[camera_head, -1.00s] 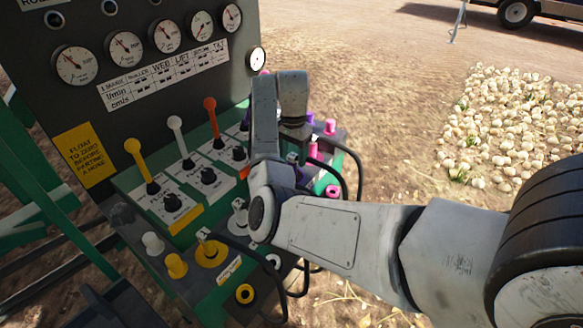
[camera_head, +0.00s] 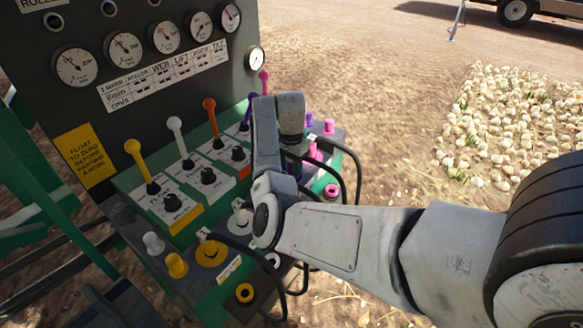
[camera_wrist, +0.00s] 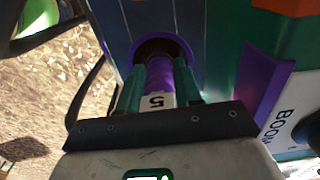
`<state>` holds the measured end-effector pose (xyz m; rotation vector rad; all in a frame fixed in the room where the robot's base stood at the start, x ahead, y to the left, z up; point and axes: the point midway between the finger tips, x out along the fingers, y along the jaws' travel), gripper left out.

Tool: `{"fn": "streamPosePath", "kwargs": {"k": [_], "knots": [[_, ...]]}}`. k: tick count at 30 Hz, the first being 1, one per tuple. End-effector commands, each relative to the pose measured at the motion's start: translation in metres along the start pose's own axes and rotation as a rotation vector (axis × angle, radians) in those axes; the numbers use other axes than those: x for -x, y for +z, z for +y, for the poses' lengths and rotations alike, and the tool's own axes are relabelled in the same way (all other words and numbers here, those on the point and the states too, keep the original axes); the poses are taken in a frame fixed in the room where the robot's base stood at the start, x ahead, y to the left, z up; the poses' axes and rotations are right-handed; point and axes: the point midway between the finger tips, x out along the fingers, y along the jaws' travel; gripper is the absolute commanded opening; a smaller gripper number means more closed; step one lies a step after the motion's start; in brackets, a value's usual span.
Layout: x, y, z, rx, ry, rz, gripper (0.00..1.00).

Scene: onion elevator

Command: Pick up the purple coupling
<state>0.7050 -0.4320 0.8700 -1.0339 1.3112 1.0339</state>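The purple coupling (camera_wrist: 158,80) shows in the wrist view as a purple cylinder with a white label marked "5". Its far end reaches into a purple-rimmed round opening (camera_wrist: 184,48) in the panel. My gripper (camera_wrist: 158,75) has one green finger on each side of the coupling, very close to it; whether both touch it is not clear. In the head view my wrist hides the gripper and the coupling.
The control panel (camera_head: 95,150) carries gauges and coloured levers, including a purple lever (camera_head: 248,108). A pink coupling (camera_head: 332,191) and black hoses (camera_head: 358,175) stand close right of my wrist. Onions (camera_head: 510,120) lie on open ground at the right.

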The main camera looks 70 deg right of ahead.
Motion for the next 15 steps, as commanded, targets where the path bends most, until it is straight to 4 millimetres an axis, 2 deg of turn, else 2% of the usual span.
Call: {"fn": "streamPosePath", "kwargs": {"k": [2,10,15], "knots": [[0.0002,0.0000,-0.0001,0.000,0.000,0.000,0.26],[0.0003,0.0000,-0.0001,0.000,0.000,0.000,0.00],[0.0009,-0.0002,-0.0003,0.000,-0.001,0.001,0.00]]}}
